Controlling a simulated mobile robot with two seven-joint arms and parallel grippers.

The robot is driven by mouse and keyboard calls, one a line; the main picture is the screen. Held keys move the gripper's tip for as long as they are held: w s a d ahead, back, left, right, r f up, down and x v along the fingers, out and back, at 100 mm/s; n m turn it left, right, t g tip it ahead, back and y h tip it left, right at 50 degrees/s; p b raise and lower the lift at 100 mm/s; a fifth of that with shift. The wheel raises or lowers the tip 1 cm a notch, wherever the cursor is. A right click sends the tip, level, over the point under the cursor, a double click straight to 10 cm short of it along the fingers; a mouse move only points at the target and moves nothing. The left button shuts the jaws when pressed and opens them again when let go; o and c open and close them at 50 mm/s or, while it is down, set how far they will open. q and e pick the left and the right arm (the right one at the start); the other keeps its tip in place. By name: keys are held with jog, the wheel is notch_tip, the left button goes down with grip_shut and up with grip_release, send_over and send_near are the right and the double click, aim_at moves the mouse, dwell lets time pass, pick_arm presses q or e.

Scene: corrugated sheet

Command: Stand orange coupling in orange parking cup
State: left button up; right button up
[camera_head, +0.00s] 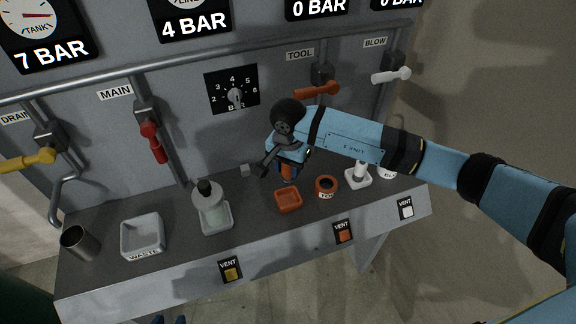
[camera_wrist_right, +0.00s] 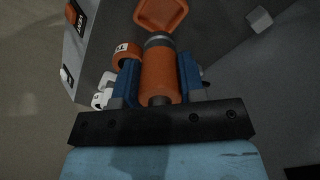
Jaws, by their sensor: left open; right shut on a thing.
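My right gripper (camera_head: 287,165) is shut on the orange coupling (camera_wrist_right: 159,78), an orange cylinder with a grey collar, held between its blue fingers. In the head view the coupling (camera_head: 288,172) is partly hidden by the gripper. A round orange cup (camera_head: 326,184) with a dark opening and a label stands on the bench to its right; it also shows in the right wrist view (camera_wrist_right: 126,53). A shallow square orange dish (camera_head: 288,201) lies just in front of the coupling. My left gripper (camera_head: 169,320) shows only as blue fingertips at the bottom edge, open and empty.
A white piece stands in a white square dish (camera_head: 358,181) at the right. The waste tray (camera_head: 142,252) and a metal cup (camera_head: 79,243) are further left. Valve handles (camera_head: 316,91) project from the panel.

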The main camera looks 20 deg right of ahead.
aim_at(288, 181)
jog(key=shift+f, duration=0.1)
notch_tip(288, 181, down, 4)
jog(key=b, duration=0.4)
jog(key=shift+f+b, duration=0.65)
jog(key=shift+f, duration=0.1)
jog(key=shift+b, duration=0.35)
jog(key=shift+b, duration=0.7)
dwell(0.9)
jog(key=shift+f+b, duration=0.55)
jog(key=shift+f, duration=0.1)
